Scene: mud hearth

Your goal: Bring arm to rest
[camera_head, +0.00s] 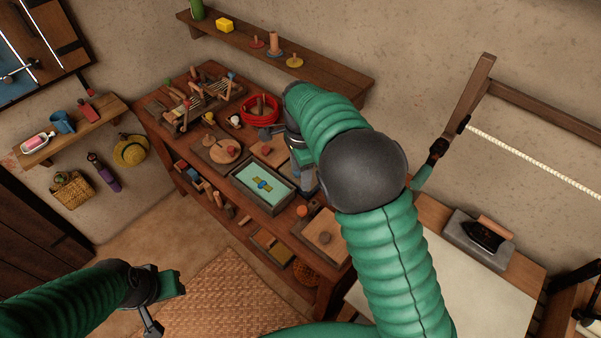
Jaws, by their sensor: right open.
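My right arm comes in from the bottom right and bends at a dark round elbow. Its gripper (304,172) points down over the wooden workbench (258,216), by the right end of a pale green tray (244,190). It is open, and I see nothing held in it; the arm partly covers it. My left gripper (163,303) is at the lower left, over the floor and apart from the bench. Its two fingers stand apart with nothing between them.
At the right an iron (483,236) rests by a pale board (470,287). A woven mat (225,295) covers the floor.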

